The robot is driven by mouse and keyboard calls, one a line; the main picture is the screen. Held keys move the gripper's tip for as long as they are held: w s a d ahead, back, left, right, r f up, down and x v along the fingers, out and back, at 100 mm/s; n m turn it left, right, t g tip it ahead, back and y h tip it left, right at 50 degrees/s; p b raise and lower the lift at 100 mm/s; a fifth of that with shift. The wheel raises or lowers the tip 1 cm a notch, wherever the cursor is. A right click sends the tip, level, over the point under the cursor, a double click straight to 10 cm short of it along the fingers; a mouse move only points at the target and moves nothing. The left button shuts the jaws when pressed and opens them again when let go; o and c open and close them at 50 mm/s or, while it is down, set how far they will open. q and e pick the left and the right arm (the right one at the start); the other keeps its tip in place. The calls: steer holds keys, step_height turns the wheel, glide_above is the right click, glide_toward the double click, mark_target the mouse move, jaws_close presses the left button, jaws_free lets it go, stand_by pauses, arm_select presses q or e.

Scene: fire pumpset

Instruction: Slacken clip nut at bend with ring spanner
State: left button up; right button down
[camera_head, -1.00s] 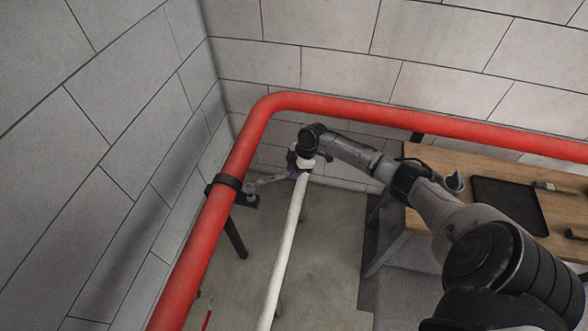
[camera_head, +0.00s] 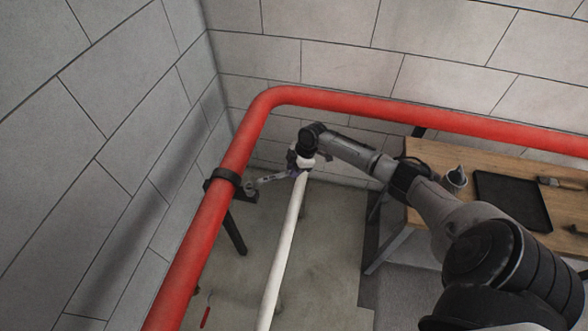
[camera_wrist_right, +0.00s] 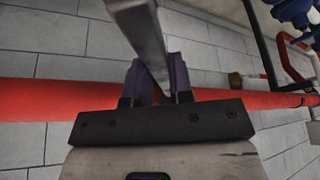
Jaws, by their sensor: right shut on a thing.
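The red pipe (camera_head: 205,235) bends at the wall corner, and a dark clip (camera_head: 223,177) is around it below the bend. My right gripper (camera_head: 292,168) is to the right of the clip, shut on the grey ring spanner (camera_head: 268,180). The spanner reaches left, with its far end at or beside the clip's side. The nut is too small to make out, so I cannot tell if the ring is around it. In the right wrist view, the spanner shaft (camera_wrist_right: 142,35) runs up from between the purple fingers (camera_wrist_right: 158,80). My left gripper is out of view.
A white pipe (camera_head: 282,250) runs below my right gripper. A wooden table (camera_head: 480,180) with a black tray (camera_head: 512,200) and a small grey container (camera_head: 455,178) is at right. A red-handled item (camera_head: 206,316) is low at left. Block walls close the corner.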

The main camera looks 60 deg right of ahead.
steer(key=shift+f+b, duration=0.5)
steer(key=shift+f, duration=0.05)
stand_by(0.5)
steer(key=shift+f+b, duration=0.55)
steer(key=shift+f, duration=0.25)
steer(key=shift+w, duration=0.1)
steer(key=w+d+n+g+b, duration=0.2)
steer(key=w+n+b, duration=0.5)
steer(key=b, duration=1.3)
steer(key=shift+w+d+g+y, duration=0.4)
steer(key=shift+w+d, duration=0.15)
steer(key=shift+w, duration=0.9)
stand_by(0.4)
